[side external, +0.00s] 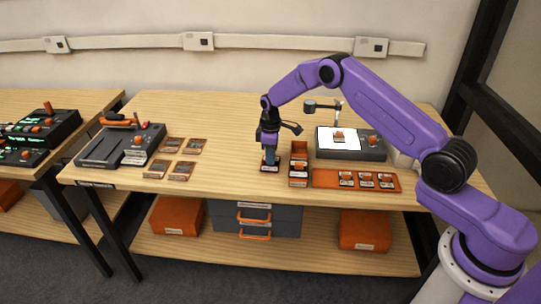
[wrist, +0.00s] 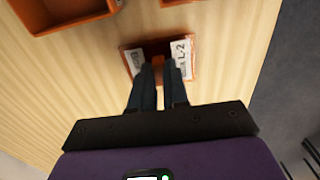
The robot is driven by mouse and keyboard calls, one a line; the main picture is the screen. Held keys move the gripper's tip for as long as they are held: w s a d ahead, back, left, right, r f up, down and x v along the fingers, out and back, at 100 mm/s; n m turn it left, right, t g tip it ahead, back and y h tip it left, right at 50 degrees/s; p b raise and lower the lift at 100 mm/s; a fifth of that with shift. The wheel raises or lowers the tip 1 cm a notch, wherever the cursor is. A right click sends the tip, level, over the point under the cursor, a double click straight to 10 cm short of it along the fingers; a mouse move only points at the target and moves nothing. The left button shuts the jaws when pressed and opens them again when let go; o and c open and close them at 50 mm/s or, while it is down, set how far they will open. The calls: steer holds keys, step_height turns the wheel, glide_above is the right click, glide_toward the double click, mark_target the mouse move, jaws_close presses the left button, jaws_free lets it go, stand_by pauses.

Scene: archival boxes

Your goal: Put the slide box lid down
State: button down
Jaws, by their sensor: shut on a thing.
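My gripper (side external: 270,156) points down over the table, left of the open slide box (side external: 298,166). It is shut on the slide box lid (side external: 264,168), a small orange piece with white labels. In the wrist view the fingers of my gripper (wrist: 161,68) close on the raised middle of the lid (wrist: 131,62), and one label reads "L-2". The lid is flat and at or very near the table surface; I cannot tell whether it touches. The slide box is narrow, orange and upright, with its top open.
An orange tray (side external: 330,178) with several slides lies right of the box. Behind it is a light panel (side external: 375,149) with a lamp stand. Several small framed pieces (side external: 187,163) and a grey device (side external: 100,148) are at left. Bare wood (side external: 225,165) lies left of my gripper.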

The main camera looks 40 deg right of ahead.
steer(key=shift+f, duration=0.15)
steer(key=c, duration=1.1)
jaws_free()
step_height(320, 180, up, 12)
steer(key=shift+r, duration=0.2)
